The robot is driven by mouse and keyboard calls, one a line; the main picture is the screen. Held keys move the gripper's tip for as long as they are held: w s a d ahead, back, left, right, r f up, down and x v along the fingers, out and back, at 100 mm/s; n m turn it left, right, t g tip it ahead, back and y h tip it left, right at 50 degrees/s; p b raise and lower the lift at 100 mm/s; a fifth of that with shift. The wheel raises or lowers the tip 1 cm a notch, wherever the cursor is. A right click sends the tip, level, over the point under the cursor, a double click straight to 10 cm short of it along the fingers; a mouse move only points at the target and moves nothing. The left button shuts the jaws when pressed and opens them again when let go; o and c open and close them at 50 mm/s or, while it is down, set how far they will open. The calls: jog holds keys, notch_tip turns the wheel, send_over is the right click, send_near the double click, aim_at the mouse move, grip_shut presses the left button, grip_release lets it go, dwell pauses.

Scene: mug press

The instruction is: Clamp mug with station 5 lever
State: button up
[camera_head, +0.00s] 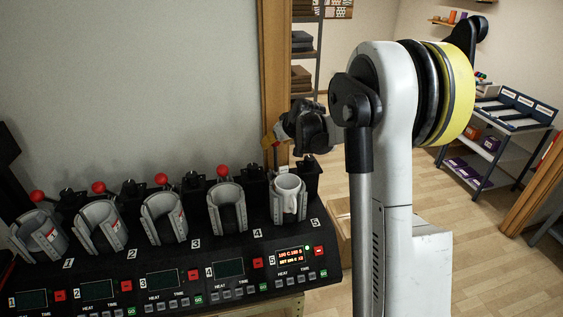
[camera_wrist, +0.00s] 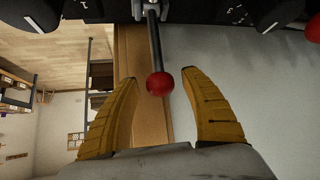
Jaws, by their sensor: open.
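A white mug (camera_head: 288,203) sits upright in the station 5 press (camera_head: 275,188) at the right end of the row, its handle facing the front. My gripper (camera_head: 270,143) is above and behind that press. In the wrist view my gripper (camera_wrist: 148,76) is open, with a yellow finger on either side of a lever with a dark rod (camera_wrist: 154,40) and a red knob (camera_wrist: 160,84). The knob lies between the fingers with a gap on both sides. This lever's knob does not show in the head view.
Stations 1 to 4 hold empty grey presses, with red-knobbed levers such as station 4's knob (camera_head: 223,171). Station 5's display (camera_head: 291,257) is lit; the others are dark. A wooden post (camera_head: 274,70) stands close behind my gripper. A shelf cart (camera_head: 500,140) stands far right.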

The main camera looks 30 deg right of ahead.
jog(key=shift+s+r+p, duration=0.25)
jog(key=shift+r+p, duration=0.3)
jog(key=shift+r, duration=0.55)
jog(key=shift+s+r+p, duration=0.2)
jog(key=shift+r+p, duration=0.35)
jog(key=shift+r, duration=0.5)
jog(key=shift+s+r+p, duration=0.25)
jog(key=shift+r+p, duration=0.3)
jog(key=shift+r, duration=0.55)
jog(key=p+v, duration=0.2)
jog(key=v, duration=0.4)
jog(key=shift+f, duration=0.1)
